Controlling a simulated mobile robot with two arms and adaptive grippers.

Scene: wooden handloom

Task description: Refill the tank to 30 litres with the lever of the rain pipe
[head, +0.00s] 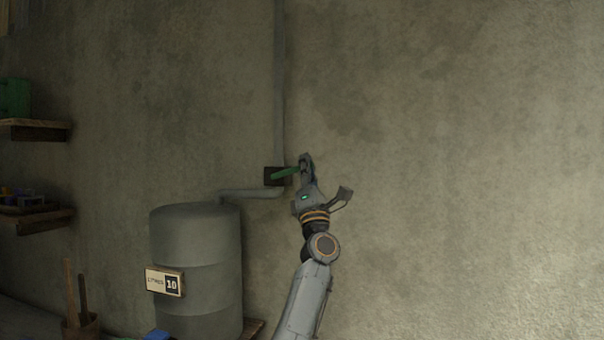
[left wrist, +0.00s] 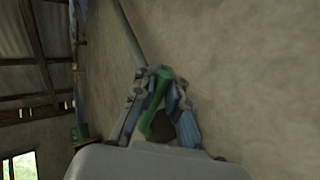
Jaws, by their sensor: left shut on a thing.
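The grey tank (head: 196,262) stands against the wall in the head view. Its sign (head: 165,282) reads litres 10. The rain pipe (head: 280,85) comes down the wall and bends left to the top of the tank. A green lever (head: 284,174) sticks out to the right from a dark box on the pipe and tilts slightly up. My left gripper (head: 307,160) is shut on the lever near its outer end. In the left wrist view the green lever (left wrist: 158,105) lies between the fingers. My right gripper is not in view.
Two wooden shelves (head: 36,128) are on the wall at the left, above a pot of sticks (head: 80,322). A small blue thing (head: 157,335) shows in front of the tank. The wall to the right is bare.

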